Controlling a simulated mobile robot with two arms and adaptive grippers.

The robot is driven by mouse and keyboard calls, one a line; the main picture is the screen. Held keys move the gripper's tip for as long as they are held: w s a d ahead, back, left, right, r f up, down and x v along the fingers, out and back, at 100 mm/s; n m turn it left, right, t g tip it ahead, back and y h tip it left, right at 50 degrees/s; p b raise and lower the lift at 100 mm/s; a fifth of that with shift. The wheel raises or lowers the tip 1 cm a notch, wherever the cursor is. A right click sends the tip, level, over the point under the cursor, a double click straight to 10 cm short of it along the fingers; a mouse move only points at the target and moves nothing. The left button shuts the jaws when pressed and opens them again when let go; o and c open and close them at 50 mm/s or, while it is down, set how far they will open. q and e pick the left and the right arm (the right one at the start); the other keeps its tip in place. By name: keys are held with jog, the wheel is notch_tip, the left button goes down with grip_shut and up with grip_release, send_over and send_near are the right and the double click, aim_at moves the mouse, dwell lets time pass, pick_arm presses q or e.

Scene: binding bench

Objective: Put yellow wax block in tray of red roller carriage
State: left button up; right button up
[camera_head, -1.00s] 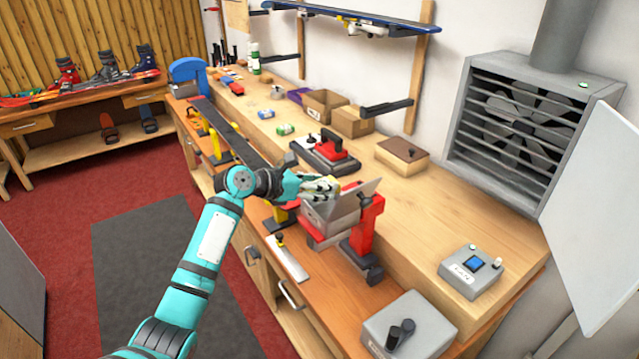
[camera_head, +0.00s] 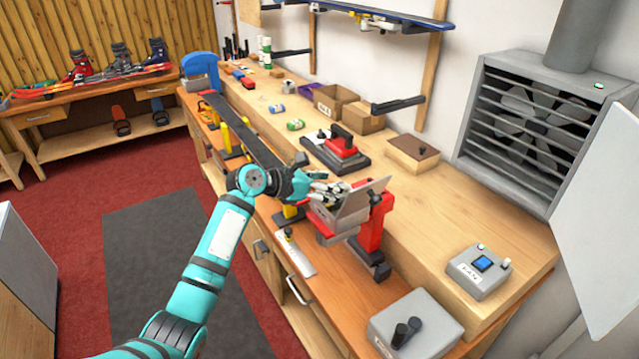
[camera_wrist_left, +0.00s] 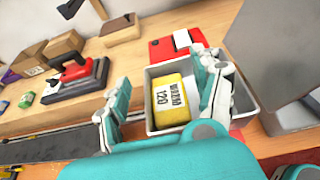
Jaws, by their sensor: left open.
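The yellow wax block (camera_wrist_left: 172,102), with a printed label, lies inside a grey tray (camera_wrist_left: 264,116) in the left wrist view. The tray (camera_head: 362,205) belongs to the red roller carriage (camera_head: 372,238) on the lower bench in the head view. My left gripper (camera_wrist_left: 164,78) is open, its fingers apart on either side of the block. One finger stands left of the tray wall, clear of the block; the other is over the tray, close to the block's right side. In the head view my left gripper (camera_head: 328,190) hides the block. My right gripper is not in view.
A red-handled tool on a dark base (camera_head: 337,150) and a brown-lidded box (camera_head: 412,153) stand behind the carriage. A long dark ski (camera_head: 240,130) extends to the left. A grey box (camera_head: 415,328) and a control box (camera_head: 478,272) stand at the right front.

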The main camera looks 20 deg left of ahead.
pick_arm(q)
jog(key=shift+r+b, duration=0.35)
jog(key=shift+r, duration=0.05)
jog(key=b+v, duration=0.1)
jog(key=v, duration=1.1)
jog(key=shift+b, duration=0.35)
notch_tip(320, 180, down, 33)
jog(key=s+a+m+g+y, duration=0.2)
jog(key=a+m+y, duration=0.1)
jog(key=m+y, duration=0.25)
jog(key=s+f+m+g, duration=0.1)
jog(key=s+f+m, duration=0.25)
jog(key=f, duration=0.35)
jog(key=s+f+m+g, duration=0.1)
jog(key=s+f+m, duration=0.1)
jog(key=s+f, duration=0.4)
jog(key=s+d+f+m+g+y, duration=0.3)
jog(key=s+f+m, duration=0.6)
jog(key=s+f, duration=0.85)
jog(key=s+d+f+m+g, duration=0.1)
jog(key=s+m, duration=0.4)
jog(key=s, duration=0.6)
jog(key=s+d+f+m+g, duration=0.1)
jog(key=s+d+f+m, duration=0.3)
jog(key=s, duration=0.8)
jog(key=shift+s+f+m+g, duration=0.2)
jog(key=shift+s+m+g, duration=0.1)
jog(key=shift+m, duration=0.7)
